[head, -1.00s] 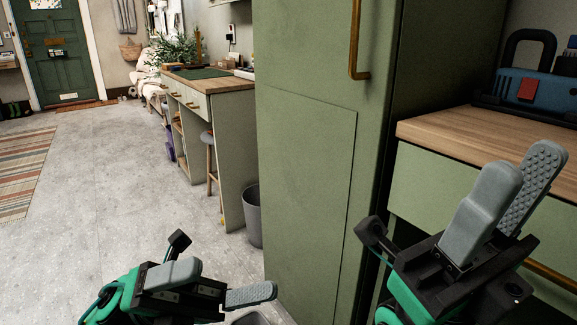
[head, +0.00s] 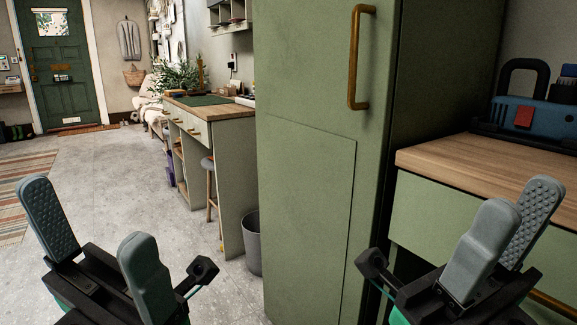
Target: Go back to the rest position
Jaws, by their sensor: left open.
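My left gripper (head: 88,216) is at the lower left of the head view, over the grey floor. Its two grey fingers point up and stand wide apart, with nothing between them. My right gripper (head: 522,198) is at the lower right, in front of the green drawer unit with the wooden top. Its grey fingers also point up; one partly overlaps the other, but the studded inner pad of the far finger shows. I see nothing held in it.
A tall green cabinet (head: 305,190) with a brass handle (head: 353,60) stands close ahead. A wooden worktop (head: 480,160) with a blue toolbox (head: 535,118) is at the right. A grey bin (head: 252,240) and stool (head: 210,190) stand beyond. Open floor (head: 110,165) leads to a green door (head: 62,75).

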